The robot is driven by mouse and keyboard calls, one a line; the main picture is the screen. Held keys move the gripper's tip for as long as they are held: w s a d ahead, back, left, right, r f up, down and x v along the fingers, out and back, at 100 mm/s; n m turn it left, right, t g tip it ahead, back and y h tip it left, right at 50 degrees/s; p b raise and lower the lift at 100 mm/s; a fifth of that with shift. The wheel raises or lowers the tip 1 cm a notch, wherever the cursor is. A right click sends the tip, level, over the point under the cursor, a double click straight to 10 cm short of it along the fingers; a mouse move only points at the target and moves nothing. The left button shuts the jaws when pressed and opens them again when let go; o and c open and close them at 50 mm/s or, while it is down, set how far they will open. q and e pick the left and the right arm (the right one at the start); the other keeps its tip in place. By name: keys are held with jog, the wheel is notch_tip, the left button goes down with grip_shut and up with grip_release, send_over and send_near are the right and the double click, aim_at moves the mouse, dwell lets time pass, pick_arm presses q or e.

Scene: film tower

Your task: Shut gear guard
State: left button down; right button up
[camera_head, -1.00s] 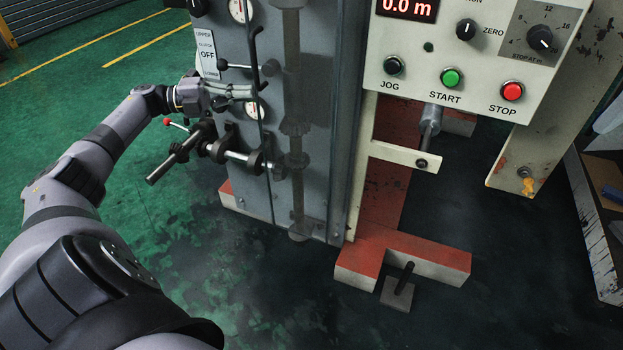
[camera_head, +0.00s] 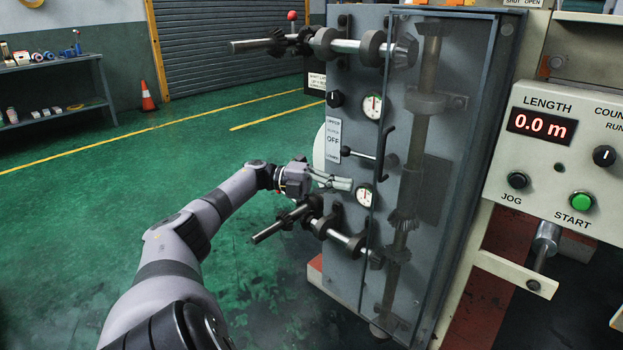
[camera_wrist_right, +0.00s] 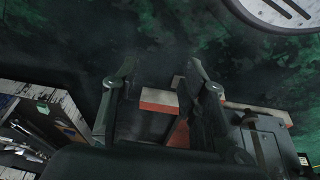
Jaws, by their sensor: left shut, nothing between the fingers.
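The gear guard (camera_head: 436,165) is a tall see-through cover with a dark frame on the grey machine cabinet, in the head view. Shafts and bevel gears show through it. A black bar handle (camera_head: 386,153) stands at its left edge. I cannot tell whether the guard is fully shut or slightly ajar. My left gripper (camera_head: 349,184) is shut and empty, its tips close to the guard's left edge, below the handle and just above the lower gauge (camera_head: 365,196). Contact is unclear. My right gripper (camera_wrist_right: 163,75) is open and empty over the dark floor in the right wrist view.
Two shafts, upper (camera_head: 345,46) and lower (camera_head: 345,238), stick out left of the cabinet. A cream control box (camera_head: 560,150) stands at the right. Green floor (camera_head: 120,200) is clear at the left. An orange cone (camera_head: 147,96) and a shelf (camera_head: 50,90) are farther back.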

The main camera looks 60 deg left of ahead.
pick_arm(q)
jog(key=w+a+b+v, duration=0.1)
jog(key=b+v, duration=0.1)
jog(key=v, duration=0.5)
jog(key=shift+b, duration=0.35)
pick_arm(e)
jog(key=w+a+r+t+y, duration=0.1)
jog(key=w+a+r+t, duration=0.1)
jog(key=w+t, duration=0.3)
jog(key=w, duration=0.4)
jog(key=shift+a, duration=0.4)
pick_arm(q)
jog(key=shift+w+a+r, duration=0.1)
